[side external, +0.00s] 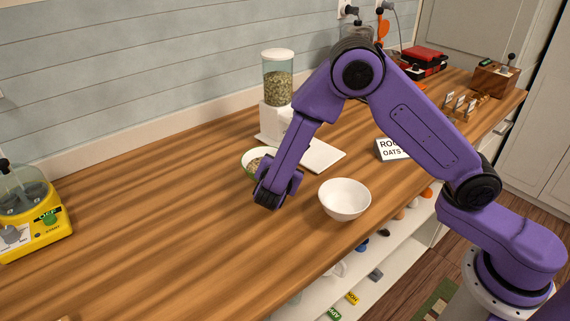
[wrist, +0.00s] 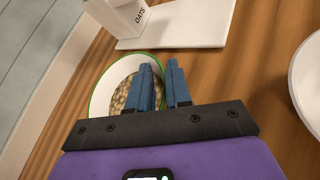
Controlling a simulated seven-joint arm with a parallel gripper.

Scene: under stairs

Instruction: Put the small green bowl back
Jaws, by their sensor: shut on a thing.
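The small green bowl is white inside with a green rim (wrist: 99,97) and holds a layer of oats or similar flakes. In the side view the bowl (side external: 248,155) is beside the dispenser, partly hidden by my gripper. In the wrist view my gripper (wrist: 160,76) has one blue finger over the bowl's inside and the other outside its right wall. It is shut on that wall. The bowl looks level; I cannot tell whether it touches the counter.
A dispenser of flakes (side external: 278,80) on a white base (side external: 322,155) stands behind. A white bowl (side external: 344,197) is to the right, near the counter's front edge.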

